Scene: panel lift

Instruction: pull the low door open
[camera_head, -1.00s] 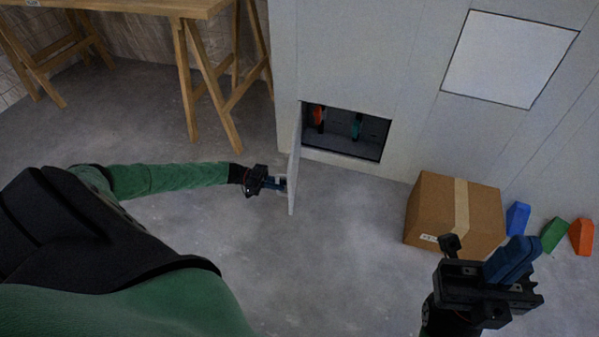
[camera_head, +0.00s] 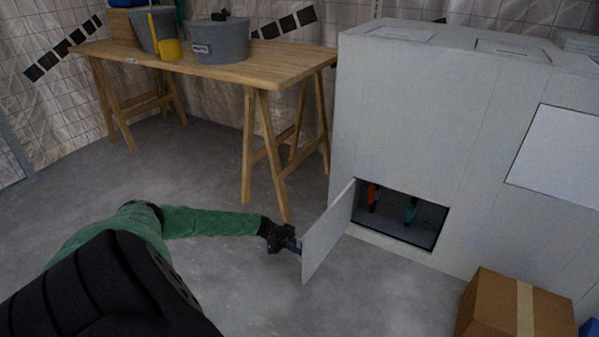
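The low door (camera_head: 328,231) is a pale grey panel hinged at the left side of a low opening (camera_head: 400,217) in the grey cabinet (camera_head: 415,110). It stands swung well out into the room. My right gripper is out of the picture.
A cardboard box (camera_head: 500,305) stands on the floor at the lower right, with a blue block (camera_head: 590,328) beside it. A wooden trestle table (camera_head: 190,62) holding grey buckets (camera_head: 221,40) stands at the back left. The floor between table and door is clear.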

